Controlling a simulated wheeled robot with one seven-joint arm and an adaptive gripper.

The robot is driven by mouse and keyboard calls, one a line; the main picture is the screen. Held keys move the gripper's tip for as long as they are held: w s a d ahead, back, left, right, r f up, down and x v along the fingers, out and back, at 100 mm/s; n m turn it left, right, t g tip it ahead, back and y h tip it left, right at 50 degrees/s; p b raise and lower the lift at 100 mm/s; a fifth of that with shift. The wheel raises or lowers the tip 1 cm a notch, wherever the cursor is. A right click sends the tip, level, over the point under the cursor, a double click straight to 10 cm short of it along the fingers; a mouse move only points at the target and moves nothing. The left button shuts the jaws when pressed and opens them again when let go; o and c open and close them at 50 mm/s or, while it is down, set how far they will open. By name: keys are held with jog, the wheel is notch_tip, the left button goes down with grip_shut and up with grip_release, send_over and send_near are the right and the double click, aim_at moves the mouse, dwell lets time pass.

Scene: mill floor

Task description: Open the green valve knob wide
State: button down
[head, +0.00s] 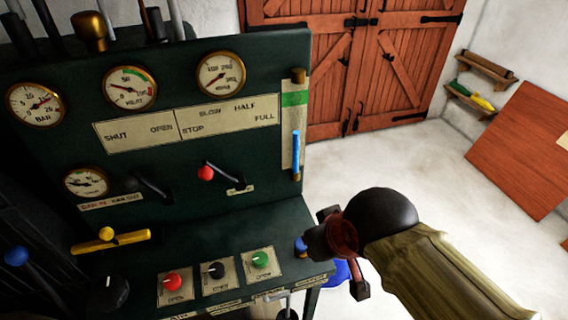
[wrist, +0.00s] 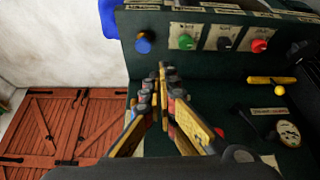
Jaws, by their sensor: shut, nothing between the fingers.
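The green valve knob (head: 260,259) sits on a pale square plate on the sloped ledge of the dark green panel, the rightmost of three plated knobs in the head view. It shows in the wrist view (wrist: 186,42) beyond the fingertips and a little to their right. Lettering that reads OPEN is on its plate; its exact turn is too small to tell. My gripper (wrist: 161,72) is shut and empty, apart from the knob. In the head view my gripper (head: 318,242) is right of the knob, its fingertips partly hidden by the hand.
A black knob (head: 216,270) and a red knob (head: 172,282) sit left of the green one. A blue knob (wrist: 144,42) is close on its other side. A yellow lever (head: 110,242) and small levers stick out from the panel. Open floor lies right.

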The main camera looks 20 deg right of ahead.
jog(key=c, duration=2.5)
grip_release()
